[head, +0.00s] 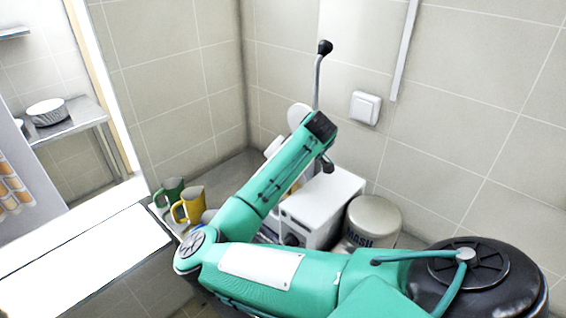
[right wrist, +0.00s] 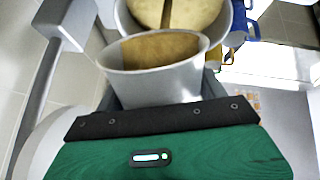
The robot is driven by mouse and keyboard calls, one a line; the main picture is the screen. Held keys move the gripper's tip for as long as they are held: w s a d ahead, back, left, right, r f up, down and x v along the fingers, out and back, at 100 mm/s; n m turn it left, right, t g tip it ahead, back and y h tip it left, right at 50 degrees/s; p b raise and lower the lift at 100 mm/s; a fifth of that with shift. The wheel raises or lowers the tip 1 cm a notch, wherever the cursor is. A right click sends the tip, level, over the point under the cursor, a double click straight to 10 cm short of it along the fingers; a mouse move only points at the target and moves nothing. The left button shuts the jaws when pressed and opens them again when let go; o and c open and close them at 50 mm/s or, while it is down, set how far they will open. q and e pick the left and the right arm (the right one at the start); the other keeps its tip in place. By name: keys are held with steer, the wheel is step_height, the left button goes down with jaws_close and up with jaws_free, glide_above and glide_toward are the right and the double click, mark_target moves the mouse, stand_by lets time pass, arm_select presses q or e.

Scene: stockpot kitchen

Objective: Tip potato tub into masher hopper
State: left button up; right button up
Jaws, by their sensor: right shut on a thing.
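The potato tub (right wrist: 155,84) is a pale grey-white tub with a brown interior, seen in the right wrist view. My right gripper (right wrist: 160,95) is shut on it, and its fingers are mostly hidden. Just beyond the tub's rim is a round white hopper (right wrist: 232,22) with tan contents and a dark bar across it. I cannot tell whether tub and hopper touch. In the head view the white masher body (head: 325,205) stands in the corner, partly behind my teal right arm, which hides the tub and gripper. My left gripper is not in view.
A lever with a black knob (head: 324,48) rises behind the arm. A steel pot marked MASH (head: 374,217) stands right of the masher. A green mug (head: 172,188) and a yellow mug (head: 190,206) stand left on the counter. Tiled walls close in behind.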

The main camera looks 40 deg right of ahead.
steer(key=shift+s+d+f+t+y+b, duration=0.1)
steer(key=shift+s+d+t+y+b, duration=0.1)
steer(key=shift+s+t+b, duration=0.25)
steer(key=shift+s+d+f+t+y+b, duration=0.1)
steer(key=shift+s+t+y+b, duration=0.1)
steer(key=shift+t+b, duration=0.4)
steer(key=shift+s+d+m+t+b, duration=0.1)
steer(key=shift+s+m+t+b, duration=0.25)
steer(key=shift+t+b, duration=0.6)
steer(key=shift+s+r+t+y+b, duration=0.2)
steer(key=shift+t+y+b, duration=0.15)
steer(key=shift+b, duration=0.2)
stand_by(1.1)
